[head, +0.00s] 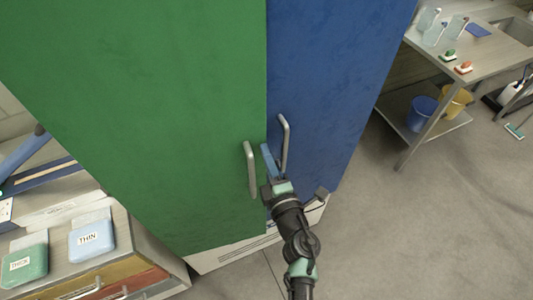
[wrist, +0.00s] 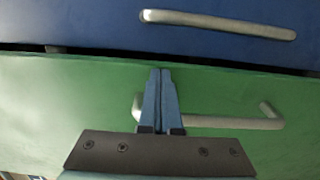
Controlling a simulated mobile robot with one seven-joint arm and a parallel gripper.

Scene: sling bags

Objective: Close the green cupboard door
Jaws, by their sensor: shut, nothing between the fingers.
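The green cupboard door (head: 150,110) fills the left of the head view, with an upright metal handle (head: 250,170) near its right edge. It also fills the lower part of the wrist view (wrist: 60,100). My gripper (head: 265,148) is shut and empty, its blue fingers in front of the green door's right edge, between the two door handles. In the wrist view the fingertips (wrist: 160,72) lie over the green door near the dark seam, and partly hide its handle (wrist: 230,122). The door looks nearly flush with the blue one; I cannot tell whether the fingertips touch it.
The blue door (head: 325,80) stands beside the green one, with its own handle (head: 284,142) just right of my fingers. A work table (head: 480,55) stands at the right, with buckets below. A drawer unit (head: 130,255) holding labelled containers is at the lower left.

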